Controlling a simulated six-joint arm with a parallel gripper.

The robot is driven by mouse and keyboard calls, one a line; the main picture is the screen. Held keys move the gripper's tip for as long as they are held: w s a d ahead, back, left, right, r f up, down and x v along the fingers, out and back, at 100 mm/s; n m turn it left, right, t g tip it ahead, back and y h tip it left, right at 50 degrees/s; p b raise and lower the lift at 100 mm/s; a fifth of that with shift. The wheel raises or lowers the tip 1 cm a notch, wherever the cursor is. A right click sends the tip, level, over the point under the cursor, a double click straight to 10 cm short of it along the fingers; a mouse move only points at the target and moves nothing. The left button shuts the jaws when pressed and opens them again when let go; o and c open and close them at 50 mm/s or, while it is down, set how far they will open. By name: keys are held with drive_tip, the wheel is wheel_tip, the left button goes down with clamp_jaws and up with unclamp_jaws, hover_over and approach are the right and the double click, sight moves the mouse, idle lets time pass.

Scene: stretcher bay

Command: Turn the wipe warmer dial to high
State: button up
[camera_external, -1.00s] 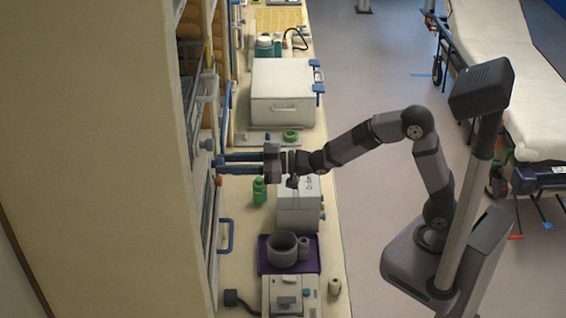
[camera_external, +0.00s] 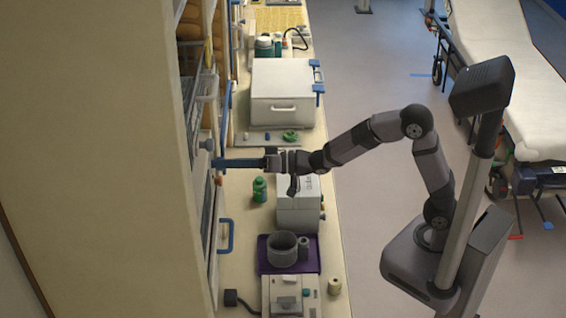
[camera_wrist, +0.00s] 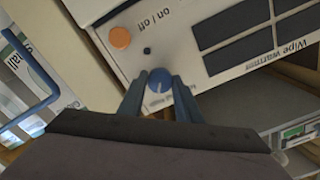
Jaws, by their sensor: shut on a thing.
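The wipe warmer (camera_wrist: 225,50) fills the upper part of the wrist view, with its printed label turned upside down. Its round blue dial (camera_wrist: 159,82) has a pale pointer mark and sits low on the white panel. My gripper (camera_wrist: 160,92) has its two blue fingers on either side of the dial, shut on it. In the external view my gripper (camera_external: 218,163) reaches left over the counter to the front of the wall unit. The dial is hidden there behind the fingers. The setting words beside the dial are too small to read.
An orange on/off button (camera_wrist: 120,37) is near the dial. A blue-framed rack (camera_wrist: 30,75) is at the left of the wrist view. On the counter (camera_external: 240,195) below my arm stand a green bottle (camera_external: 259,189), a white box (camera_external: 298,212) and a purple tray (camera_external: 314,262).

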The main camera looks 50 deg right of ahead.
drive_tip(key=shift+m, duration=0.4)
drive_tip(key=o, duration=1)
drive_tip(key=shift+o, duration=0.2)
drive_tip(key=b+v, duration=0.3)
drive_tip(key=v, duration=0.4)
drive_tip(key=shift+d, duration=0.2)
drive_tip(key=shift+s, duration=0.15)
